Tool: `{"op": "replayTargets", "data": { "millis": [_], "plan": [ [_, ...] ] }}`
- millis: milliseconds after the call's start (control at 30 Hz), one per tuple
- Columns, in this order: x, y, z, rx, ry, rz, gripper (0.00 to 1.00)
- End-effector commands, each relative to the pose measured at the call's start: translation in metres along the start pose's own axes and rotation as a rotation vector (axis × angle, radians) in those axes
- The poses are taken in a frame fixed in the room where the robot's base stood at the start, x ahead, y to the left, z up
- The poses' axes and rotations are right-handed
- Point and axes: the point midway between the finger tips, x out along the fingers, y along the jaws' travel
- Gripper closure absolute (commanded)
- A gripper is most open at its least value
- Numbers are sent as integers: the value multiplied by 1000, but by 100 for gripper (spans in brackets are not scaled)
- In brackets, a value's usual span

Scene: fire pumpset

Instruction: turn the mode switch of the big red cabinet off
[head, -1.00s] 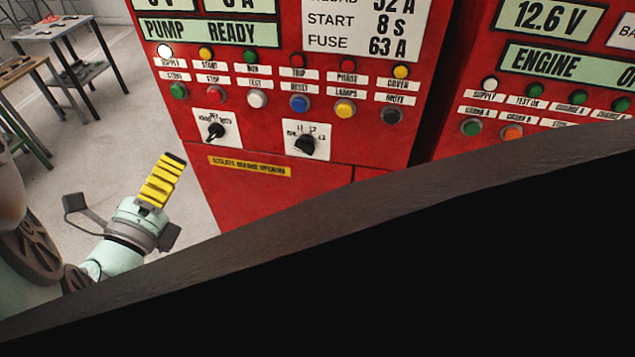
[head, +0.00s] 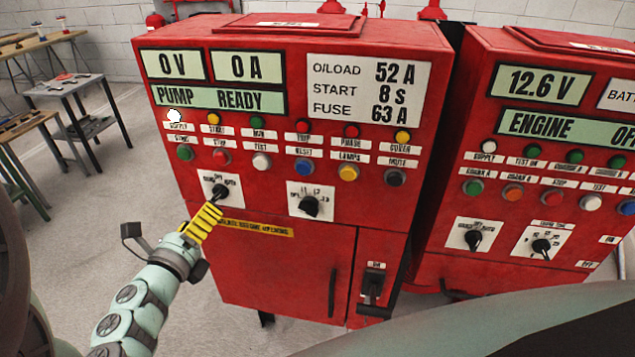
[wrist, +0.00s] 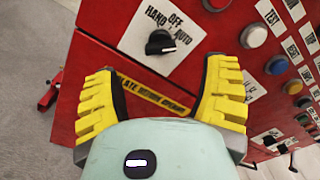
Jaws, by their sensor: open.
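The big red cabinet (head: 290,250) stands in the middle of the head view, with "PUMP READY" on its display. Its mode switch (head: 221,191) is a black knob on a white plate at the lower left of the panel. In the wrist view the switch (wrist: 160,42) shows labels HAND, OFF and AUTO; its handle lies roughly crosswise, toward the AUTO side. My gripper (head: 205,216) is just below and left of the switch in the head view. In the wrist view my gripper (wrist: 163,72) is open, its yellow fingers apart and empty, with the knob beyond them.
A second black selector (head: 309,206) sits right of the mode switch, below a row of coloured buttons. A lever switch (head: 373,288) is lower right. Another red cabinet (head: 560,90) stands close on the right. Small tables (head: 65,90) stand at the far left.

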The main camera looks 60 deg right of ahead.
Motion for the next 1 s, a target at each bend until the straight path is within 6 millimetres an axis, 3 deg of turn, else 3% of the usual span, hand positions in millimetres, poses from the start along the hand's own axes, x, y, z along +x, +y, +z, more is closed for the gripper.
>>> {"op": "replayTargets", "data": {
  "millis": [200,400,633,967,1000],
  "plan": [
    [35,-4,2,0,0,-6,27],
    [58,-2,1,1,1,-4,27],
    [70,-1,-1,-1,3,-2,27],
    [70,-1,-1,0,2,-2,24],
    [70,-1,-1,0,2,-2,28]
  ]
}}
